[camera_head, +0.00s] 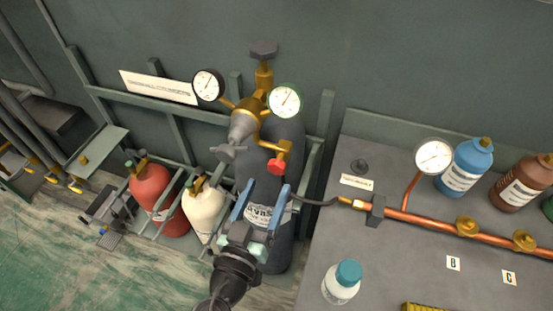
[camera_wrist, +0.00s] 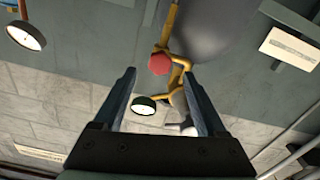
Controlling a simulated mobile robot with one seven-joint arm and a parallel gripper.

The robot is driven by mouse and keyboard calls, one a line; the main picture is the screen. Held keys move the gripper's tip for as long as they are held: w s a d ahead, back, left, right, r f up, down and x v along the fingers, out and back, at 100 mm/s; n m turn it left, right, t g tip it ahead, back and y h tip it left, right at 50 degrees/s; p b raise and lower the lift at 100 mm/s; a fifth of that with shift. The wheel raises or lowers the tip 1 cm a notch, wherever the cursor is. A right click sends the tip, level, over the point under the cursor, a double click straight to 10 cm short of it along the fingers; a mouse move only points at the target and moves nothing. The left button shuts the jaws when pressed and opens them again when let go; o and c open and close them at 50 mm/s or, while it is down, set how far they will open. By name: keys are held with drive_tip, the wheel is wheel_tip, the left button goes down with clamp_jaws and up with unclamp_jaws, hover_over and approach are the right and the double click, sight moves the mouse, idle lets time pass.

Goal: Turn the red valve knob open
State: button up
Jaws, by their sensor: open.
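The red valve knob (camera_head: 276,166) sits on a brass fitting below the right-hand gauge, in front of the tall dark grey cylinder (camera_head: 283,235). In the wrist view the red knob (camera_wrist: 159,63) shows ahead of my fingers, a little above the line between their tips. My gripper (camera_head: 263,188) is open with its blue fingers apart, just below and left of the knob in the head view. Nothing is between the fingers, and they appear apart from the knob. The brass regulator (camera_head: 250,105) carries two round gauges, a left one (camera_head: 208,85) and a right one (camera_head: 286,100).
A red cylinder (camera_head: 152,190) and a cream cylinder (camera_head: 203,208) stand left in the rack. A grey bench (camera_head: 400,270) at right holds a copper pipe (camera_head: 430,224), a gauge (camera_head: 434,156), bottles and a white jar (camera_head: 341,284). A dark hose (camera_head: 315,202) runs to the pipe.

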sight(275, 171)
drive_tip(key=p+x, duration=0.1)
drive_tip(key=x, duration=0.5)
drive_tip(key=shift+w+d, duration=0.1)
drive_tip(key=shift+w, duration=0.25)
clamp_jaws()
